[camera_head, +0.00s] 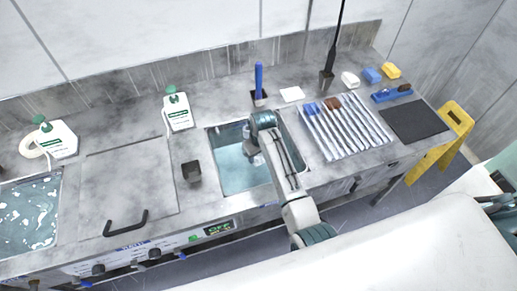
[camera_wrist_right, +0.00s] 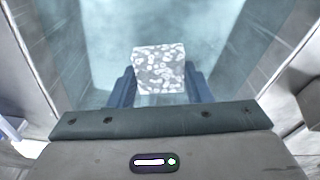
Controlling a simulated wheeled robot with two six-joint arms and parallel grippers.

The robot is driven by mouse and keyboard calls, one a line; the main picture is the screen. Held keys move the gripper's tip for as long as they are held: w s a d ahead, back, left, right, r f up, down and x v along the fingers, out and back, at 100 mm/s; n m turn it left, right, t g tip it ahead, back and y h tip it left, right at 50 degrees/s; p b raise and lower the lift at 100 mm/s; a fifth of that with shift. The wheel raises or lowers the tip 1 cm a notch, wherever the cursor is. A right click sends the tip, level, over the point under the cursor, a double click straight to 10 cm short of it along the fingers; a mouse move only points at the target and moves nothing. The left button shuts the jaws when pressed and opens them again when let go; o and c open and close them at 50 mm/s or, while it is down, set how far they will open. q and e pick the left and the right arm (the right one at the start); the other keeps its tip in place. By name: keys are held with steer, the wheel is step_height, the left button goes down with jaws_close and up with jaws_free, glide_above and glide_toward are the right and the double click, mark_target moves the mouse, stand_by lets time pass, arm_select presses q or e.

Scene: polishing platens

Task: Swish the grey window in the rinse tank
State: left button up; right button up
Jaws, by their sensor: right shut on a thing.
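The rinse tank (camera_head: 230,176) is a sunken steel basin of pale blue water in the middle of the counter. My right arm reaches over it, and my right gripper (camera_head: 251,150) points down inside its outline. In the right wrist view my right gripper (camera_wrist_right: 160,82) is shut on the grey window (camera_wrist_right: 159,68), a small square piece with whitish ring-like speckles between the two blue fingers. Pale water (camera_wrist_right: 215,45) and the tank walls fill the view behind it. I cannot tell whether the window touches the water. My left gripper is not in view.
Left of the tank are a small dark cup (camera_head: 191,171), a lidded bath with a handle (camera_head: 125,222) and another water basin (camera_head: 28,215). White bottles (camera_head: 179,112) stand behind. Right are a ribbed rack (camera_head: 345,128), a dark mat (camera_head: 413,121) and a yellow stand (camera_head: 452,128).

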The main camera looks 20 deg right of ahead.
steer(key=shift+w+f+b, duration=0.1)
steer(key=shift+f+b, duration=1.6)
steer(key=shift+f, duration=2.6)
steer(key=shift+r, duration=0.1)
steer(key=shift+p, duration=0.75)
